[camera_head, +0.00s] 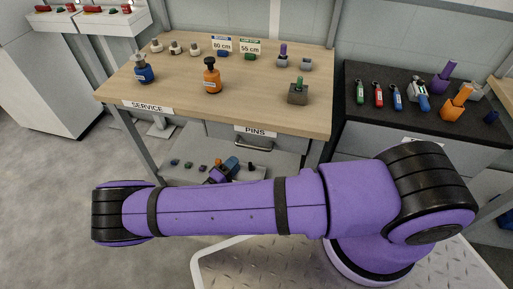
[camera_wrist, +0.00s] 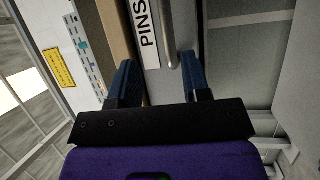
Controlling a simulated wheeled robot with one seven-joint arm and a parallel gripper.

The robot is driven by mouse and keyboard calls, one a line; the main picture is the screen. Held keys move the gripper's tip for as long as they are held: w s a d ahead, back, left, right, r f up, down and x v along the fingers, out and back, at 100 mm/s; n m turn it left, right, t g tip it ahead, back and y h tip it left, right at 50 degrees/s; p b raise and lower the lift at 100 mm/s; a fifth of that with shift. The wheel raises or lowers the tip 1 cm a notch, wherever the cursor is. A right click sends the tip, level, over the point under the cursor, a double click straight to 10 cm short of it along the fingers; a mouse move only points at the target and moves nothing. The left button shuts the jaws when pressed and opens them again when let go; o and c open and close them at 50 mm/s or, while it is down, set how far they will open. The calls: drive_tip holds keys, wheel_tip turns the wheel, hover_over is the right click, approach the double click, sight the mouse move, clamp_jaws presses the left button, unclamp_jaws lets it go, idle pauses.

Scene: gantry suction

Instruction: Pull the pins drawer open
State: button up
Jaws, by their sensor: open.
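The pins drawer is under the wooden table's front edge in the head view, with its white PINS label (camera_head: 256,130) on the edge and its dark bar handle (camera_head: 254,146) below. The drawer looks shut. In the wrist view, the PINS label (camera_wrist: 145,30) and the metal handle (camera_wrist: 167,40) appear close up. My gripper (camera_wrist: 156,68) is open, its two blue fingers spread on either side of the handle's near end. I cannot tell whether either finger touches the handle. In the head view my purple arm hides much of the space below the drawer.
The wooden table (camera_head: 150,92) bears bottles, small blocks and signs, with a SERVICE label at its left. Small parts lie on the lower shelf (camera_head: 285,158). A black-topped bench (camera_head: 365,118) with tools stands right. Grey floor (camera_head: 60,165) is clear at left.

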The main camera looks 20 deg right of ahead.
sight(252, 147)
drive_tip(key=shift+t, duration=0.6)
drive_tip(key=x, duration=0.3)
drive_tip(key=f+x, duration=0.1)
drive_tip(key=x, duration=0.6)
drive_tip(key=shift+d+f, duration=0.2)
drive_tip(key=shift+d, duration=0.4)
clamp_jaws()
